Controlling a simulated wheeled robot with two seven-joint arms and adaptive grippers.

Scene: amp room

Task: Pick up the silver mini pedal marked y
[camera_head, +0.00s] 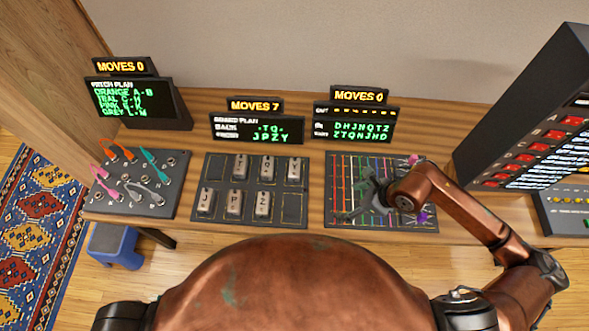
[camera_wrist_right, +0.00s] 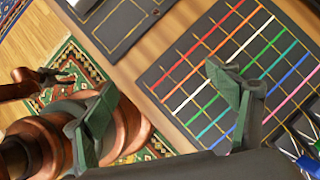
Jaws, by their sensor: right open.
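Several silver mini pedals stand on the dark pedal board (camera_head: 215,222) in the middle of the bench. The front row holds pedals that seem marked J (camera_head: 205,202), P (camera_head: 234,204) and Z (camera_head: 263,205); its right slot is empty. The back row holds a left pedal (camera_head: 239,168), a middle pedal (camera_head: 267,170) and a right pedal (camera_head: 294,169), with an empty slot at far left. Their marks are too small to read, so I cannot tell which is y. My right gripper (camera_head: 365,200) is open and empty over the striped board, right of the pedals; its spread fingers (camera_wrist_right: 160,80) show in the wrist view.
The striped board (camera_head: 335,228) with coloured lines lies under my right gripper, with coloured plugs at its right. A cable patch board (camera_head: 165,205) is at left. Small displays (camera_head: 257,129) stand behind the boards. A tall dark rack (camera_head: 525,95) stands at right.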

